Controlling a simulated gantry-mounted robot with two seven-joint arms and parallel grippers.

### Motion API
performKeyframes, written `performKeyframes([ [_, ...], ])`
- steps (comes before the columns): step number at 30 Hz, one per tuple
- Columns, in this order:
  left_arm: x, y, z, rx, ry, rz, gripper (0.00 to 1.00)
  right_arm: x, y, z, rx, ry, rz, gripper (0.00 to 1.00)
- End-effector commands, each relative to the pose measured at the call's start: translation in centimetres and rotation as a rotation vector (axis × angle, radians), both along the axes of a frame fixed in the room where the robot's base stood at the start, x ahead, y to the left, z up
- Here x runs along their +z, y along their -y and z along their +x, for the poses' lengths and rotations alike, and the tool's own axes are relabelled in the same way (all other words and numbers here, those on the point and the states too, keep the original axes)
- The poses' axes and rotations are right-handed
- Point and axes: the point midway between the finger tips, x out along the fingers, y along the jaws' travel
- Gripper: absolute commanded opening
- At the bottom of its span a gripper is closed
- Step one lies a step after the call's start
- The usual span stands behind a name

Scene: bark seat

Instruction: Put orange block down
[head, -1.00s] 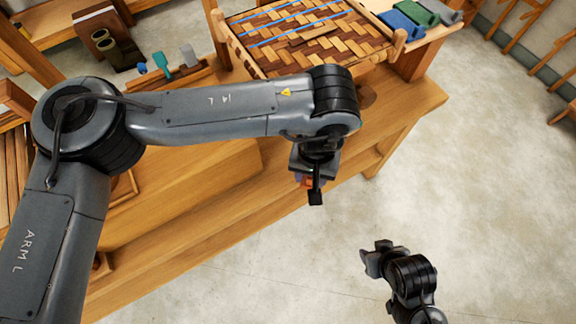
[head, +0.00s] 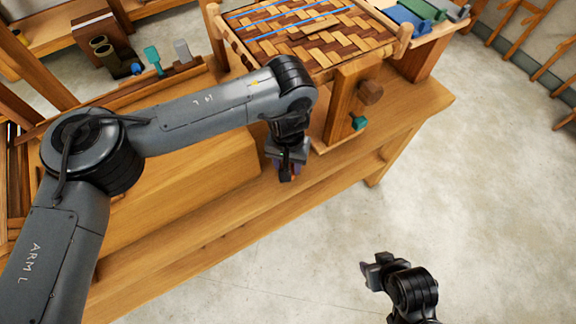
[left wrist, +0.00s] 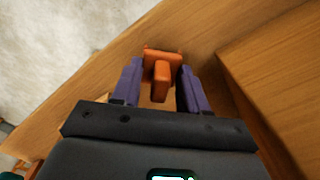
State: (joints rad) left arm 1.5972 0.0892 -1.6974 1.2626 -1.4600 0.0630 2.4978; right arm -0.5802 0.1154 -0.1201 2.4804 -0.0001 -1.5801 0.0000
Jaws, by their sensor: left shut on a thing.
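The orange block (left wrist: 161,69) shows between the purple fingers of my left gripper (left wrist: 160,82) in the left wrist view. My left gripper is shut on it. In the head view, my left gripper (head: 286,172) points down over the front part of the wooden bench (head: 225,220), and the block is hidden there by the gripper. I cannot tell whether the block touches the wood. My right gripper (head: 370,272) is over the bare floor at the lower right, away from the bench, and its jaws are too small to read.
A woven seat frame (head: 310,35) stands at the back of the bench. A wooden vise with a brown knob (head: 370,92) and a teal piece (head: 358,123) is right of my left gripper. Blue and green blocks (head: 405,18) lie at the back right. The bench front is clear.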

Motion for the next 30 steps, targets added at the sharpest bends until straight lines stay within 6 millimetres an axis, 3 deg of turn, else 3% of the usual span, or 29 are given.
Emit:
performKeyframes([
  [2,-1.07,0.03,-0.03,0.0,-0.001,-0.001,0.15,-0.76,-0.01,0.0,0.0,-0.001,0.0,0.43],
  [15,-1.34,0.04,-0.04,0.0,-0.001,0.0,0.15,-0.49,0.07,0.0,0.001,-0.001,-0.003,0.43],
  [16,-1.3,0.05,-0.02,-0.001,0.0,0.0,0.48,-0.53,0.09,0.01,0.002,0.0,-0.004,0.43],
  [20,-1.3,0.04,-0.02,-0.001,0.0,0.0,0.68,-0.54,0.17,0.0,0.004,0.0,-0.007,0.43],
  [30,-1.14,0.03,0.0,-0.001,0.001,0.0,0.69,-0.59,0.21,0.0,0.006,0.0,-0.008,0.43],
])
